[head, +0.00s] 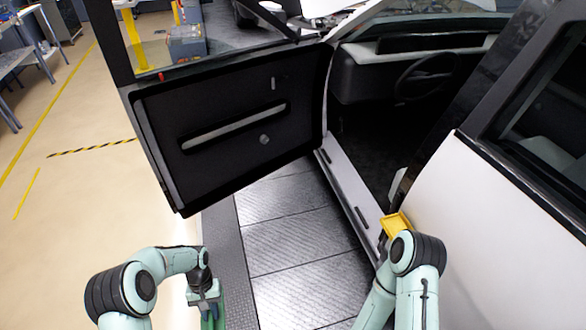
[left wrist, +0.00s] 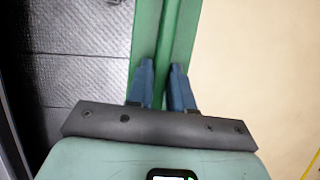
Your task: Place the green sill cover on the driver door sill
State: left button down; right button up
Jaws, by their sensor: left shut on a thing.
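The green sill cover shows as a long green strip in the left wrist view (left wrist: 178,30), and a small part of it shows at the bottom edge of the head view (head: 211,321). My left gripper (head: 205,300) is shut on it; in the left wrist view its blue fingers (left wrist: 162,82) stand on either side of a raised rib of the strip. The driver door sill (head: 347,188) runs along the bottom of the open doorway, up and to the right of my left gripper and apart from it. My right arm is at the lower right; its gripper is not visible.
The open driver door (head: 230,150) stands out to the left of the doorway. A dark metal platform (head: 290,235) lies below the sill. A yellow object (head: 397,223) sits beside my right arm, near the white body panel (head: 480,240).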

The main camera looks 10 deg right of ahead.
aim_at(354, 184)
jog(key=i+z, duration=0.35)
jog(key=i, duration=0.3)
jog(key=i+j+z, duration=0.3)
jog(key=i, duration=0.3)
jog(key=i+z, duration=0.3)
jog(key=z, duration=0.15)
jog(key=i+j+z, duration=0.1)
jog(key=i+z, duration=0.15)
jog(key=z, duration=0.15)
jog(key=i+j+z, duration=0.2)
jog(key=z, duration=0.25)
jog(key=i+j+z, duration=0.25)
jog(key=z, duration=0.15)
jog(key=i+j+z, duration=0.2)
jog(key=j+z, duration=0.25)
jog(key=i+j+z, duration=0.2)
jog(key=j+z, duration=0.2)
jog(key=j, duration=0.2)
jog(key=i+j+z, duration=0.15)
jog(key=j, duration=0.2)
